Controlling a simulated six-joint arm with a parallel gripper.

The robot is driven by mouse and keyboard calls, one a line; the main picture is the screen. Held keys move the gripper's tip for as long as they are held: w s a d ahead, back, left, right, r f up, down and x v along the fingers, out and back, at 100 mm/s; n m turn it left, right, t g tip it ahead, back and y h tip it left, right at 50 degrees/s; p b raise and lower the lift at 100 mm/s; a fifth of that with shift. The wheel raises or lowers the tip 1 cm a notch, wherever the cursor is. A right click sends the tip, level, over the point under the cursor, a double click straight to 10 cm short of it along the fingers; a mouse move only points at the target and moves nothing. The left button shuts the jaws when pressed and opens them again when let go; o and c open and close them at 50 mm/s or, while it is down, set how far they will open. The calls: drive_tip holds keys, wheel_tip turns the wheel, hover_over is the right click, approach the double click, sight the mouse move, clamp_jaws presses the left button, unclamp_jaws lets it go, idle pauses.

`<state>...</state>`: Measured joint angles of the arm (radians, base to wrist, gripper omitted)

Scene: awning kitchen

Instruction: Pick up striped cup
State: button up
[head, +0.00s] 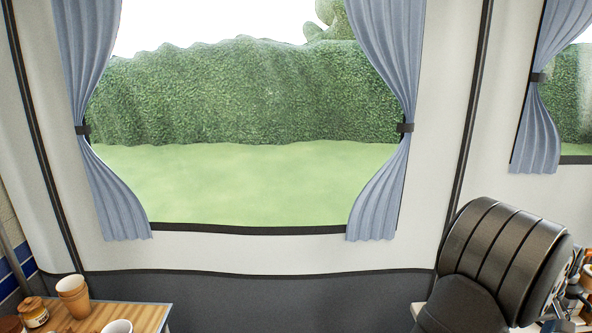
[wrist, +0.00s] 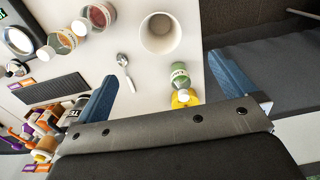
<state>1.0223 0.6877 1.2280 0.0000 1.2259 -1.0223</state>
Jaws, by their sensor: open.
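A pale, wide-mouthed cup (wrist: 160,33) stands on the light table at the top middle of the wrist view, its open mouth towards the camera. I cannot make out clear stripes on it, so I cannot tell whether it is the striped cup.
A green-labelled bottle (wrist: 180,76) and a yellow item (wrist: 184,98) stand near the right finger. A spoon (wrist: 125,70) lies left of the cup. Jars (wrist: 98,17) and a dark ribbed mat (wrist: 54,91) are at the left. Several packages crowd the lower left. The table edge is at the right.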

drive_tip(key=shift+c, duration=0.2)
idle(0.4)
drive_tip(key=s+a+f+m+t+h, duration=0.1)
drive_tip(key=a+f+m+h, duration=0.2)
drive_tip(key=a+m+h, duration=0.85)
drive_tip(key=shift+w+d+f+m+y, duration=0.25)
drive_tip(key=shift+d+f+m+y, duration=0.6)
drive_tip(key=shift+d+f, duration=1.35)
drive_tip(key=shift+w+d+f+m+y, duration=0.2)
drive_tip(key=shift+d+f+m+y, duration=0.65)
drive_tip(key=shift+d+f, duration=1.4)
drive_tip(key=shift+w+d+f+m+y, duration=0.35)
drive_tip(key=shift+d+f+y, duration=0.8)
drive_tip(key=shift+d+f, duration=1.05)
drive_tip(key=shift+s+a+f, duration=0.1)
drive_tip(key=shift+a+f, duration=0.35)
drive_tip(key=c, duration=1)
